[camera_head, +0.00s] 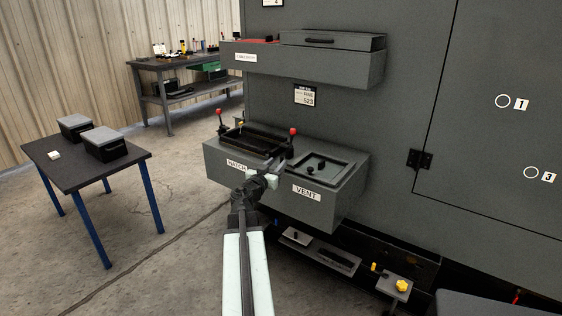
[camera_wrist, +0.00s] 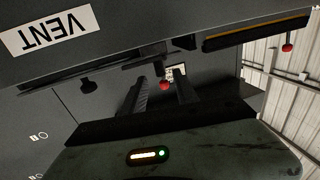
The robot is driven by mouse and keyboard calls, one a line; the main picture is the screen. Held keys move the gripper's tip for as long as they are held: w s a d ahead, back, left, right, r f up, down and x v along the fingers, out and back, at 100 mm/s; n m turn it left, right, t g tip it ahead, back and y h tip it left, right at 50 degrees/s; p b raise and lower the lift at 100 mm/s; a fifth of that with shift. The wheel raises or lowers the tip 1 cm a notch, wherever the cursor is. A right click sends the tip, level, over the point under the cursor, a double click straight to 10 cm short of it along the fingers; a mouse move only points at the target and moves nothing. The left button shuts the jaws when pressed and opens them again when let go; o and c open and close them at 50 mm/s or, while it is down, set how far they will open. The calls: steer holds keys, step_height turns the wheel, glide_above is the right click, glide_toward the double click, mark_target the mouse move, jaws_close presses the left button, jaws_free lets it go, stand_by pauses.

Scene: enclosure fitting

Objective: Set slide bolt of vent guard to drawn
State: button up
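The vent guard (camera_head: 318,168) is a dark framed panel on top of the lower ledge, above the VENT label (camera_head: 307,193). Small black knobs (camera_head: 321,165) stand on it; I cannot tell which part is the slide bolt or how it is set. My gripper (camera_head: 279,163) is at the left side of the guard, over the ledge between hatch and vent. In the wrist view my gripper (camera_wrist: 160,88) is open, its two dark fingers apart. A red ball knob (camera_wrist: 165,85) shows between the fingertips, apparently beyond them. A black knob (camera_wrist: 88,86) shows left of the fingers.
The hatch (camera_head: 252,138) lies left of the vent, with red-knobbed levers (camera_head: 292,131) by it. An upper shelf box (camera_head: 315,65) overhangs behind. Below are a low tray (camera_head: 320,252) and a yellow knob (camera_head: 402,286). A table (camera_head: 75,170) stands left; the floor between is clear.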

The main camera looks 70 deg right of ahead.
mark_target(281, 159)
steer(key=d, duration=0.5)
steer(key=shift+s+d, duration=0.1)
steer(key=shift+d, duration=0.2)
jaws_close()
steer(key=shift+a, duration=0.1)
stand_by(0.9)
